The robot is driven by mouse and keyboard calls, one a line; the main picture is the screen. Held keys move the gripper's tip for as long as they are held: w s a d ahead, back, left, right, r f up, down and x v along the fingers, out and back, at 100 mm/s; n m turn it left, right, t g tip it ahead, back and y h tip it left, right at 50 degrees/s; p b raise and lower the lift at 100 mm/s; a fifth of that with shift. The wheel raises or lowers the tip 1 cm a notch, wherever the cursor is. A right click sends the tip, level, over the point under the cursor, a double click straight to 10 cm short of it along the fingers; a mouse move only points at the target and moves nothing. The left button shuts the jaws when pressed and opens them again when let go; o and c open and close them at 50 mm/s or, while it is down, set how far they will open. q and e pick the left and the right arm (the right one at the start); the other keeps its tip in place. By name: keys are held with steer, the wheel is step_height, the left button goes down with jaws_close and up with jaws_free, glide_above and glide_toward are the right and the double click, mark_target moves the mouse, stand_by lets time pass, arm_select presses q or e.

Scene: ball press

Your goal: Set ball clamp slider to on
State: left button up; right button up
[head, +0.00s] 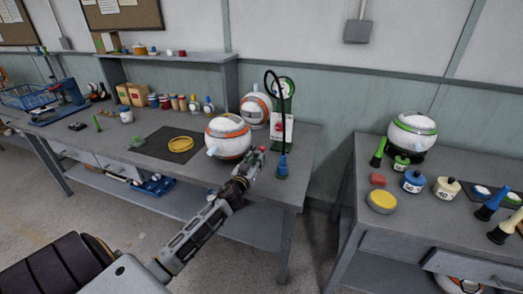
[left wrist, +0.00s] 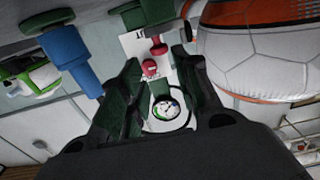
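The ball press stand (head: 284,88) is green with a white label plate (head: 281,128), at the back right of the left bench. A white ball with orange bands (head: 228,136) sits in front of it. My left gripper (head: 252,166) reaches over the bench between that ball and a blue-handled pump (head: 282,166). In the left wrist view its fingers (left wrist: 158,62) are apart, with a small red knob (left wrist: 150,68) and a round gauge (left wrist: 165,108) showing between them. A second red part (left wrist: 158,48) lies beyond. I cannot tell which red part is the clamp slider. My right gripper is out of view.
Another white-and-orange ball (head: 256,108) stands behind, beside the stand. A black hose (head: 272,84) arches over the pump. The right bench (head: 350,228) holds a green-banded ball (head: 411,136) and several weights. Bare floor lies between the benches.

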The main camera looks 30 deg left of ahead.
mark_target(261, 149)
arm_select(q)
steer(key=shift+x, duration=4.05)
steer(key=shift+w+a, duration=0.15)
steer(key=shift+w, duration=0.25)
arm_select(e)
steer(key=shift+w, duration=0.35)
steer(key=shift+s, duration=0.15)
arm_select(q)
jaws_close()
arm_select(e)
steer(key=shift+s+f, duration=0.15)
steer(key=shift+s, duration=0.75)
